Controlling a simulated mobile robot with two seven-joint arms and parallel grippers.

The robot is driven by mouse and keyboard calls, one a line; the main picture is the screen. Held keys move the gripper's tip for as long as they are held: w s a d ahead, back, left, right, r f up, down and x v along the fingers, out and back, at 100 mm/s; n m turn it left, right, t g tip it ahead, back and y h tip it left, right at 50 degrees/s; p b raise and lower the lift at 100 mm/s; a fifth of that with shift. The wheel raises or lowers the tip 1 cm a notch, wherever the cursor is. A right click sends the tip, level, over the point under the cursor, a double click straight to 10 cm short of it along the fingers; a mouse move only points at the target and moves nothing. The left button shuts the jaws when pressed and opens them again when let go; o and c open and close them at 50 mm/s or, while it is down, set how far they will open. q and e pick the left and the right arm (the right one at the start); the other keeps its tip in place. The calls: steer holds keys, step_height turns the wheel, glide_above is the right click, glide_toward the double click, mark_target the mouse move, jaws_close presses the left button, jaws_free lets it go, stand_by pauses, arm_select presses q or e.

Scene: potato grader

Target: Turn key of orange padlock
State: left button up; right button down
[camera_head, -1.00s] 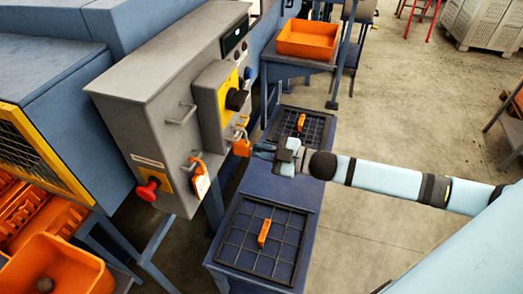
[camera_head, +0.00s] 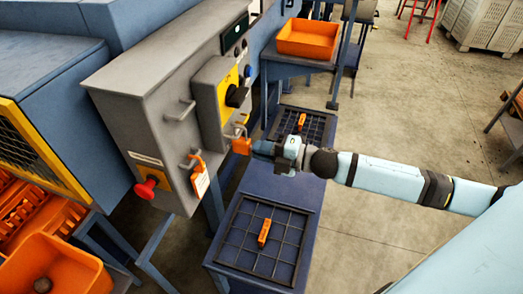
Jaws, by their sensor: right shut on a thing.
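An orange padlock (camera_head: 241,146) hangs from the yellow isolator plate on the side of the grey control box (camera_head: 150,110). My right gripper (camera_head: 258,150) comes in from the right with its fingertips at the padlock. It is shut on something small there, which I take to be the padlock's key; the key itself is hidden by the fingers. A second orange padlock with a white tag (camera_head: 200,182) hangs lower on the box, to the left. My left gripper is not in view.
A blue bench (camera_head: 265,190) below carries two black grid trays, each with an orange-handled item (camera_head: 264,233) (camera_head: 302,121). A red stop knob (camera_head: 147,187) and grey handles stick out from the box. An orange bin (camera_head: 308,39) stands behind.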

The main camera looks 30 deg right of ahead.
steer(key=shift+n, duration=0.6)
steer(key=c, duration=1.2)
jaws_free()
steer(key=b+v, duration=0.3)
steer(key=v, duration=1)
steer(key=shift+s+d+r, duration=0.1)
steer(key=shift+s+d, duration=0.15)
